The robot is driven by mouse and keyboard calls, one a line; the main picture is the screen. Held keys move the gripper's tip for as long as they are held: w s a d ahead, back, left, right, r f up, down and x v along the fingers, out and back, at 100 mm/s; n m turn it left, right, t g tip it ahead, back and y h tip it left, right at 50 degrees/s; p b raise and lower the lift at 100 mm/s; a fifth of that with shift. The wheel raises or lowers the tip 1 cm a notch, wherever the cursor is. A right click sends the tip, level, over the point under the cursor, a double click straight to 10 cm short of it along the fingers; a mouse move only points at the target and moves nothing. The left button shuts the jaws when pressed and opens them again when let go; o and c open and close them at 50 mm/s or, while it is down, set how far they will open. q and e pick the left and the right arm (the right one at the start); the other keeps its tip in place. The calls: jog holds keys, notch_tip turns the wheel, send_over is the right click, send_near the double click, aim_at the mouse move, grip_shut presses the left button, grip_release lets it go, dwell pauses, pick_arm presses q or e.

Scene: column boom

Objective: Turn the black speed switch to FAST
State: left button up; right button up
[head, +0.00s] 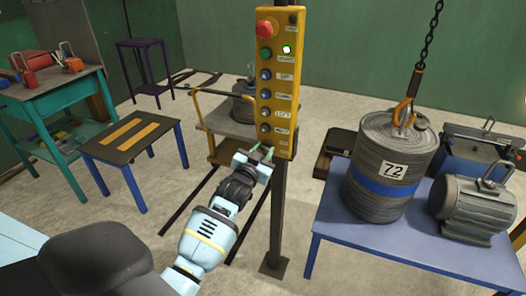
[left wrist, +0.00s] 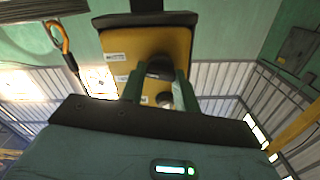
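The yellow control box (head: 278,90) stands on a dark post in the head view. It has a red button at the top, then a green button and several blue and pale ones with labels. A small dark part (head: 292,18) at its upper right may be the black speed switch; its setting is too small to read. My left gripper (head: 260,151) is at the box's lower left, fingers apart. In the left wrist view, the gripper (left wrist: 158,88) has its two green fingers apart before the yellow box, with dark round parts showing between them. My right gripper is not in view.
A chain hook (head: 405,112) hangs over the drum. A trolley (head: 218,118) stands behind my left gripper. A low table (head: 130,138) and teal bench (head: 50,95) are at left.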

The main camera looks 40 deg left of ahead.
pick_arm(q)
jog(key=shift+c, duration=1.4)
